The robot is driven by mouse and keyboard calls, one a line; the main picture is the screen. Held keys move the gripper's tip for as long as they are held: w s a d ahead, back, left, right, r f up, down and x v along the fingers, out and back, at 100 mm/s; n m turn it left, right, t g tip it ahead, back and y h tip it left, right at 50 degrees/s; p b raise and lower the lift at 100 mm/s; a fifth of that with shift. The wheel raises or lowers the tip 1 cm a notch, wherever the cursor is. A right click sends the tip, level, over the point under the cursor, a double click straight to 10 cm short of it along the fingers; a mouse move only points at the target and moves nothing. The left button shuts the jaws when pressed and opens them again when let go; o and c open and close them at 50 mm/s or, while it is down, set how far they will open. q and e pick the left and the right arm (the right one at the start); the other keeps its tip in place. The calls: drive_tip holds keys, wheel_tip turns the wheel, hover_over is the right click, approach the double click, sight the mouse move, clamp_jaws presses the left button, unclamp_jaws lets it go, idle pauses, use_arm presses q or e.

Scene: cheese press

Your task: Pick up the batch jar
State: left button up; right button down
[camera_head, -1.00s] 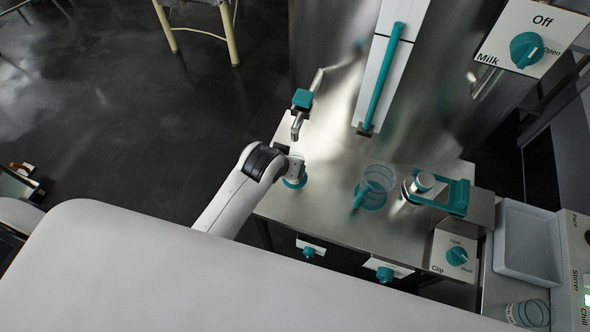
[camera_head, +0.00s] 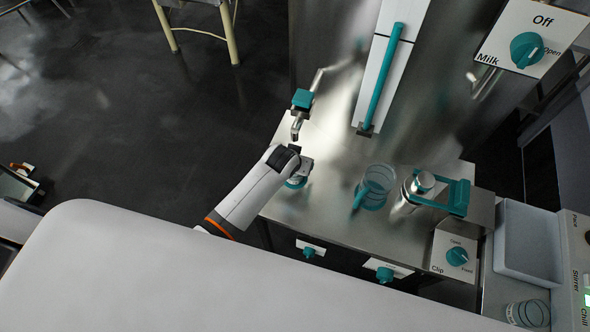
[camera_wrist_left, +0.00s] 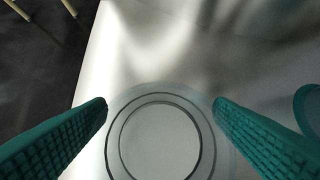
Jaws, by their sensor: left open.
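A clear round glass jar, likely the batch jar, shows in the left wrist view (camera_wrist_left: 160,140), seen from above, with its round rim low in the middle. In the head view only its teal lower part (camera_head: 296,184) shows under my left gripper, at the left end of the steel bench. My left gripper (camera_wrist_left: 161,104) is open, with one teal ribbed finger on each side of the jar. I cannot tell if the fingers touch the glass. My right gripper is not in view.
A clear jug with a teal handle (camera_head: 377,181) and a steel canister with a teal clamp (camera_head: 424,182) stand to the right on the steel bench (camera_head: 335,215). A teal-headed spout (camera_head: 302,99) is just above my gripper. A white tray (camera_head: 527,242) lies far right.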

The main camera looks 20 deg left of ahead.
use_arm(q)
drive_tip(key=shift+c, duration=0.3)
drive_tip(key=c, duration=1.1)
